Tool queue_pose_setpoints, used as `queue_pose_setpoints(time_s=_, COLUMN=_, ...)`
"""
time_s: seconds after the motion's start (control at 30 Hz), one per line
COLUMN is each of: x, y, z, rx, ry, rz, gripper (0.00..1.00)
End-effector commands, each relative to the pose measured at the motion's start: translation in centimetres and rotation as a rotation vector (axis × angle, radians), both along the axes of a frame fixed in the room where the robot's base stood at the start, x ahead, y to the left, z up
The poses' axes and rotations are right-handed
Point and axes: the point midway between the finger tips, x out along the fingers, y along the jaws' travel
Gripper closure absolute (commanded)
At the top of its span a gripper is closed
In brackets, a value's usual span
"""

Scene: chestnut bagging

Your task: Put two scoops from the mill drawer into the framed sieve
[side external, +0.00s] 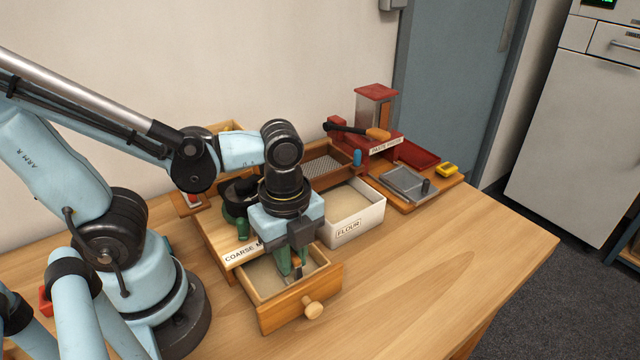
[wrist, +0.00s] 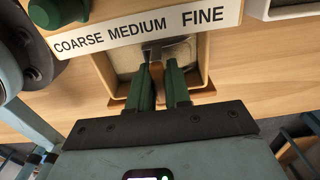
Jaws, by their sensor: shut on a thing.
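The mill drawer (side external: 322,285) is pulled out at the front of the mill and holds pale meal. It also shows beyond the fingers in the wrist view (wrist: 204,58). My gripper (side external: 291,268) points down into the drawer. In the wrist view its green fingers (wrist: 158,72) are shut on the scoop. The scoop's grey metal part (wrist: 178,48) shows low over the meal; its handle is mostly hidden between the fingers. I cannot tell how much the scoop holds. The framed sieve (side external: 347,152), wooden with a grey mesh, lies behind the flour box.
The white flour box (side external: 362,228) stands right of the drawer, in front of the sieve. The mill's label board (wrist: 140,37) reads coarse, medium, fine. A red device (side external: 375,92), a board with a grey plate (side external: 405,182) and a yellow item (side external: 447,169) stand farther right. The front right table is clear.

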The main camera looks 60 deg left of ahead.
Motion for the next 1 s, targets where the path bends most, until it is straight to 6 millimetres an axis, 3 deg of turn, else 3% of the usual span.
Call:
queue_pose_setpoints(time_s=0.17, x=-0.6, y=0.0, z=0.1, rx=0.0, ry=-0.069, rz=-0.002, gripper=1.0)
queue_pose_setpoints(time_s=1.0, x=-0.9, y=0.0, z=6.8, rx=0.0, ry=-0.065, rz=0.0, gripper=1.0)
